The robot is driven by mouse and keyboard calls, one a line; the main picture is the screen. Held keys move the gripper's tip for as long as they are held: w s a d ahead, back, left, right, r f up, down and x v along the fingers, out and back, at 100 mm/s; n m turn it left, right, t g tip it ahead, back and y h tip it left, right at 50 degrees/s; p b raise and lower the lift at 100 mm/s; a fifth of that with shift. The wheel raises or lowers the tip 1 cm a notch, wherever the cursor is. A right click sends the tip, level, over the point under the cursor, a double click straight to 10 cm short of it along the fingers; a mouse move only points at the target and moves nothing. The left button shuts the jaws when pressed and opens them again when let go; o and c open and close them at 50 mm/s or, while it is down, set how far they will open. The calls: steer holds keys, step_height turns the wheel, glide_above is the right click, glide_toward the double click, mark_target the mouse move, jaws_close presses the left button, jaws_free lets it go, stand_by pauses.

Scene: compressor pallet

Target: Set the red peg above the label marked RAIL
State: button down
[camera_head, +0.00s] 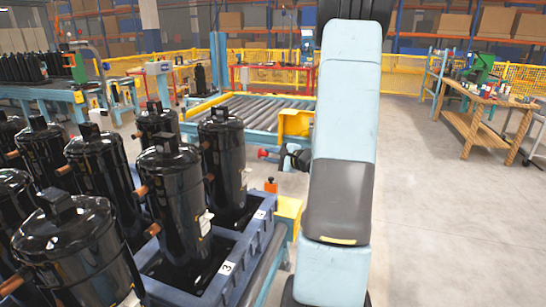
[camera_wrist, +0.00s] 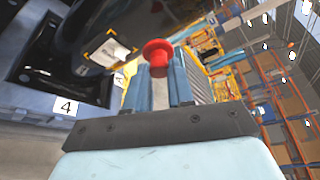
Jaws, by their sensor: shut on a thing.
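The red peg (camera_wrist: 157,52) shows in the wrist view with its flanged round end facing up in the picture. My gripper (camera_wrist: 158,74) is shut on it, a finger on each side. In the head view the peg (camera_head: 263,153) sticks out to the left of my gripper (camera_head: 280,156), above the floor and clear of the compressors. My arm hides part of the gripper there. No label that reads RAIL can be made out in either view.
Black compressors (camera_head: 172,205) stand in a blue tray (camera_head: 190,288) with number labels, at the left. A roller conveyor (camera_head: 255,110) with yellow edges lies behind. A wooden workbench (camera_head: 485,100) stands at the far right. The floor at the right is clear.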

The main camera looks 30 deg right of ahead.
mark_target(260, 153)
steer(key=shift+w+a, duration=0.8)
steer(key=shift+w, duration=0.2)
steer(key=shift+w+a, duration=0.75)
steer(key=shift+w, duration=0.25)
steer(key=shift+r, duration=0.1)
stand_by(0.6)
steer(key=shift+w+a, duration=0.4)
steer(key=shift+w, duration=0.15)
stand_by(0.7)
steer(key=c, duration=0.9)
jaws_free()
steer(key=v, duration=1.3)
steer(key=shift+s+d, duration=0.2)
steer(key=shift+s, duration=0.15)
